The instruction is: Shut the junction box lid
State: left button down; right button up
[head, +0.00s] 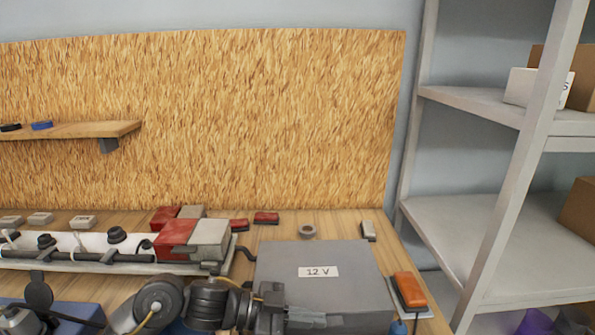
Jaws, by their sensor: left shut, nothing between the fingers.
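A grey box (322,270) with a white "12 V" label stands on the wooden bench at the lower middle. Its flat top shows no raised lid. I cannot tell whether it is the junction box, and no other lidded box shows clearly. My left gripper (308,320) is at the bottom edge, in front of the grey box's near side. It is shut and empty; whether it touches the box is unclear. My left arm covers part of the bench there. My right gripper is out of view.
A metal shelf rack (500,105) stands at right.

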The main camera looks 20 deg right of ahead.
pick_arm(q)
jog(key=shift+f, duration=0.25)
notch_tip(320, 180, up, 5)
jog(key=p, duration=0.4)
jog(key=shift+f, duration=0.15)
jog(key=b+v, duration=0.2)
jog(key=v, duration=0.8)
jog(key=shift+b, duration=0.3)
jog(key=shift+f, duration=0.1)
